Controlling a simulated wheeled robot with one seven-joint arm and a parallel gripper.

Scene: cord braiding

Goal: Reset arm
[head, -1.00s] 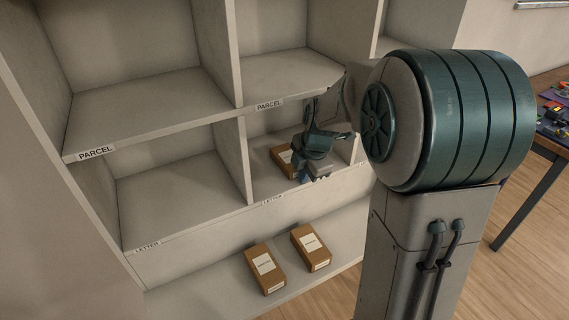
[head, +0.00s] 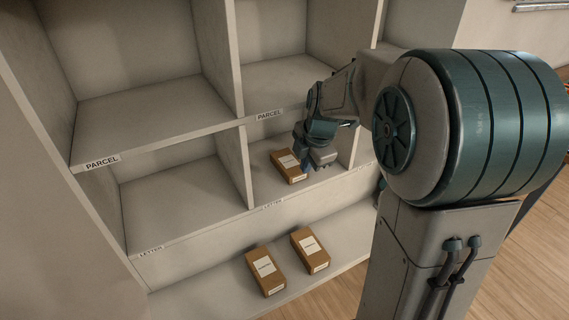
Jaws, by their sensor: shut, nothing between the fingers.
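My gripper (head: 307,166) is in the head view, at the front of the lower middle compartment of the shelf. It is shut and holds nothing. A brown box with a white label (head: 288,166) lies in that compartment, just left of my gripper. The gripper overlaps the box's right edge in the picture; I cannot tell whether they touch. My forearm and wrist come in from the right and hide part of the compartment's right side.
The pale shelf unit (head: 190,221) has upper compartments labelled PARCEL and lower ones labelled LETTER. The lower left and upper compartments look empty. Two more labelled brown boxes, a left one (head: 265,271) and a right one (head: 310,250), lie on the bottom ledge. Wooden floor shows at lower right.

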